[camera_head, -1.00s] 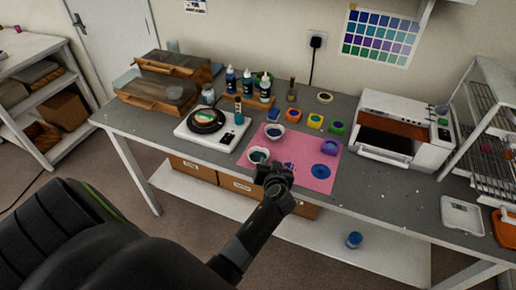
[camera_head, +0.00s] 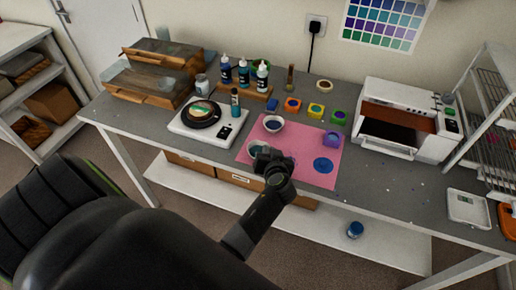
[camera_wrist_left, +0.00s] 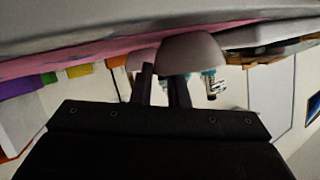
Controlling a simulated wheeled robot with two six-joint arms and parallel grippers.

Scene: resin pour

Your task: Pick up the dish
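The near dish (camera_head: 257,145), a small pale round bowl, stands at the left part of the pink mat (camera_head: 303,150). In the left wrist view, which is upside down, it shows as a grey-white bowl (camera_wrist_left: 193,54) on the mat. My left gripper (camera_head: 266,158) is at its near edge and partly hides it. In the wrist view the left gripper's fingers (camera_wrist_left: 162,78) are apart. One finger is beside the bowl's wall and the other overlaps its rim; contact is unclear. A second dish (camera_head: 273,123) stands just behind. My right gripper is not in view.
A turntable with a black disc (camera_head: 201,115) stands left of the mat. Bottles (camera_head: 244,74) and several colored blocks stand behind. A purple mold (camera_head: 332,139) and a blue disc (camera_head: 323,166) are on the mat's right. A white oven (camera_head: 404,120) stands farther right.

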